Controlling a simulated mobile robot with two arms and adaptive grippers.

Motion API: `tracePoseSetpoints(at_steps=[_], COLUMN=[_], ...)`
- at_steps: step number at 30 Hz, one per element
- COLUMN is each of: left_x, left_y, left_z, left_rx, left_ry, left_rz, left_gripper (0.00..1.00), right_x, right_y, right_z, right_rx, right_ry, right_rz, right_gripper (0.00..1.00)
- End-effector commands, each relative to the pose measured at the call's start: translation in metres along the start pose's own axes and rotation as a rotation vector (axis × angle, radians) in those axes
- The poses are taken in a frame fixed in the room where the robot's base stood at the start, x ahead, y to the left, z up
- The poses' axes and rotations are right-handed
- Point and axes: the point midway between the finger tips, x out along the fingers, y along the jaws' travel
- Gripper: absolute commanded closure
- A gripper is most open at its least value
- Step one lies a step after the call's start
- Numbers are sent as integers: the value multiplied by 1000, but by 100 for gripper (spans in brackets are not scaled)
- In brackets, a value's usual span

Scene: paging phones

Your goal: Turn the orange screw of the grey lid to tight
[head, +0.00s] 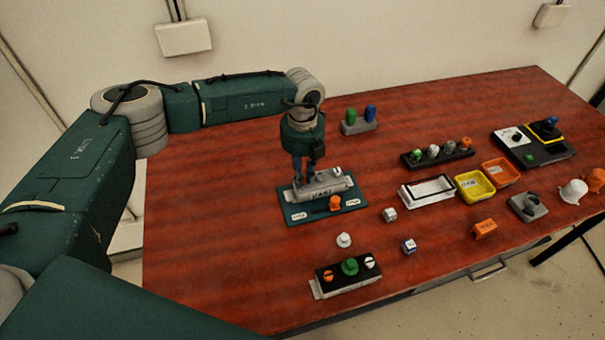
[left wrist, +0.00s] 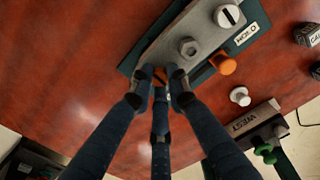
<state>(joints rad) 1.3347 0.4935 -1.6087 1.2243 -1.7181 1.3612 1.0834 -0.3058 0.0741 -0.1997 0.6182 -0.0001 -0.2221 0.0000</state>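The grey lid (head: 322,188) lies on a teal board (head: 296,222) on the red-brown table. In the left wrist view the lid (left wrist: 206,37) has a white slotted screw (left wrist: 228,15) at one end and a grey hex nut (left wrist: 188,47) in its middle. Bits of orange, apparently the orange screw (left wrist: 167,97), show between my fingers at the other end. My left gripper (head: 306,172) points down over the lid's left end. Its fingertips (left wrist: 161,76) stand close around that spot and hide most of it. I cannot tell whether they press on the screw. My right gripper is not in view.
An orange knob (head: 335,203) stands on the teal board close in front of the lid. A white knob (head: 344,240) and a black block with a green knob (head: 349,267) are nearer the front. Yellow (head: 474,185) and orange bins are to the right. The table's left part is clear.

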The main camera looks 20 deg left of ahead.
Motion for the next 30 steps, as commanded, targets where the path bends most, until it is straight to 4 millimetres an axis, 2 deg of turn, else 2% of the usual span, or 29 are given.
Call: tracePoseSetpoints(at_steps=[9,14,30], left_x=[1,3,4], left_y=[0,0,-1], left_z=[0,1,1], left_rx=[41,111,592], left_ry=[-1,-2,-3], left_rz=[-1,-2,-2], left_gripper=[100,100,100], right_x=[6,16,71], right_y=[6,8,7], right_z=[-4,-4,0], right_rx=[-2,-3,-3], right_ry=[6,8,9], right_rz=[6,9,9], right_gripper=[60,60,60])
